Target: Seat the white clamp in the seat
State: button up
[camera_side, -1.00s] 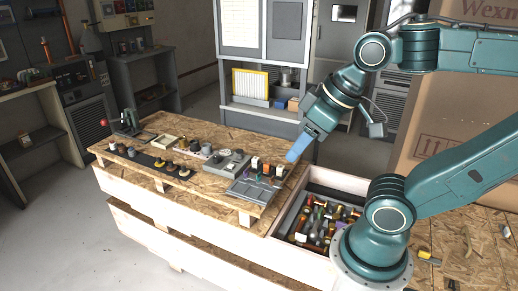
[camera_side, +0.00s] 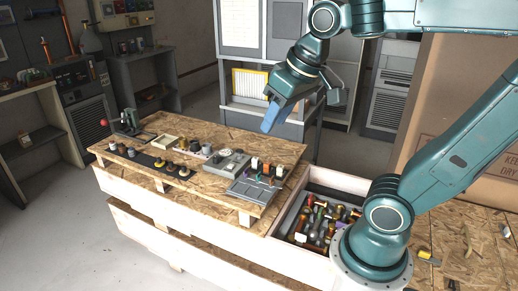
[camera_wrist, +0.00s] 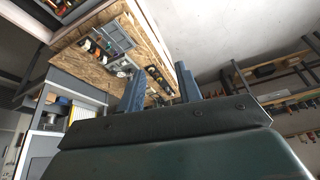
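My gripper (camera_side: 271,119) is high above the back right part of the wooden worktop, apart from everything on it. In the wrist view its two blue fingers (camera_wrist: 161,88) stand wide apart with nothing held between them. A grey compartment tray (camera_side: 252,189) lies at the worktop's right end, with small white, orange and green pieces along its back edge. A small white piece (camera_side: 255,163) stands there; it may be the white clamp, but it is too small to tell. A grey block (camera_side: 226,164) with pale round tops sits left of the tray. I cannot make out which part is the seat.
Dark strips with several knobs (camera_side: 160,163), a shallow cream box (camera_side: 166,142) and a small vise-like device (camera_side: 128,122) stand further left. A bin (camera_side: 289,222) full of tools is beside the worktop's right end.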

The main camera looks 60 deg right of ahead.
jog(key=w+d+m+g, duration=0.1)
jog(key=w+d+m, duration=0.1)
jog(key=w+d, duration=0.3)
jog(key=w+d+m+g, duration=0.1)
jog(key=w+d+m, duration=0.15)
jog(key=w, duration=0.45)
jog(key=m+g, duration=0.3)
jog(key=m, duration=0.8)
send_over(256, 158)
notch_tip(256, 158, down, 27)
jog(key=shift+a+r, duration=0.15)
jog(key=shift+a, duration=0.05)
jog(key=shift+n, duration=0.25)
jog(key=shift+f, duration=4.3)
jog(key=shift+f, duration=0.1)
jog(key=shift+d+f, duration=0.1)
jog(key=shift+f, duration=2.4)
